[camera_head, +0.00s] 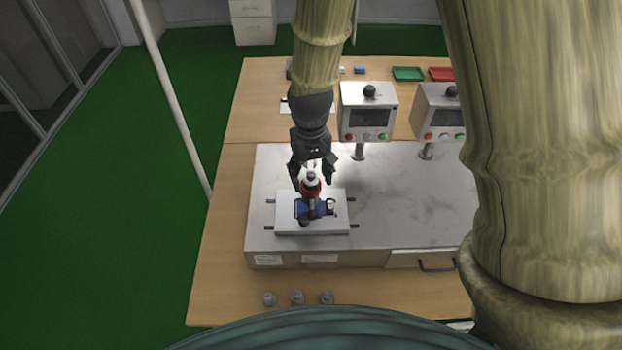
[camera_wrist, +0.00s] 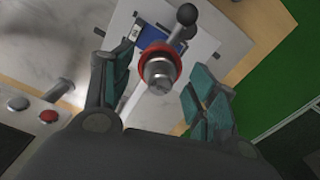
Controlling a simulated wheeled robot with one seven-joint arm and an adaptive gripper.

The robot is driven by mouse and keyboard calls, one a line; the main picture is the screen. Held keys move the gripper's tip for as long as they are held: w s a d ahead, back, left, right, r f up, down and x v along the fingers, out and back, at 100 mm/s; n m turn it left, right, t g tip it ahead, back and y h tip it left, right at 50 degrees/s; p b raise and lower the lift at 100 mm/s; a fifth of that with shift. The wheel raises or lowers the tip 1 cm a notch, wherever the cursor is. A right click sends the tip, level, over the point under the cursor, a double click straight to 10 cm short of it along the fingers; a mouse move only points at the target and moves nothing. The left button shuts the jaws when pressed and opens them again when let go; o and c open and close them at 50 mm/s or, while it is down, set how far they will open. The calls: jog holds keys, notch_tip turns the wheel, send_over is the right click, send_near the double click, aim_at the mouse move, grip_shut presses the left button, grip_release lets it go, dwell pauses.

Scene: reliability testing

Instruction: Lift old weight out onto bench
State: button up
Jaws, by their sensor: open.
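A metal cylinder with a red collar (camera_head: 311,187) stands on a white plate fixture (camera_head: 285,226) on the steel bench top. I cannot tell for sure whether it is the old weight. It also shows end-on in the wrist view (camera_wrist: 159,71), with a dark ball-ended lever (camera_wrist: 187,15) beyond it. My gripper (camera_head: 312,172) is just above and around the cylinder's top, pointing down. In the wrist view its fingers (camera_wrist: 160,98) are spread to both sides of the cylinder, with gaps on each side. Several small grey weights, one of them here (camera_head: 297,297), stand on the wooden bench front.
A blue part (camera_head: 301,208) and a small dark-and-silver piece (camera_head: 331,206) sit on the fixture. Two control boxes (camera_head: 368,112) (camera_head: 440,110) stand behind to the right. Green (camera_head: 408,74) and red (camera_head: 441,74) trays lie at the back. The steel top right of the fixture is clear.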

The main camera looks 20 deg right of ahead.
aim_at(311, 173)
jog(key=shift+f, duration=0.1)
grip_shut()
dwell(0.3)
jog(key=shift+r, duration=0.2)
jog(key=shift+r+b, duration=0.5)
jog(key=shift+b, duration=0.05)
jog(key=shift+r+b, duration=0.55)
jog(key=shift+r, duration=0.4)
jog(key=s+a+r+b, duration=0.1)
jog(key=s+a+b, duration=0.1)
jog(key=s, duration=0.5)
jog(key=s+a+b, duration=0.2)
jog(key=s+a, duration=0.1)
jog(key=s, duration=0.5)
jog(key=shift+a+r+b, duration=0.15)
jog(key=shift+r+b, duration=0.25)
jog(key=shift+s, duration=0.1)
jog(key=shift+f, duration=0.15)
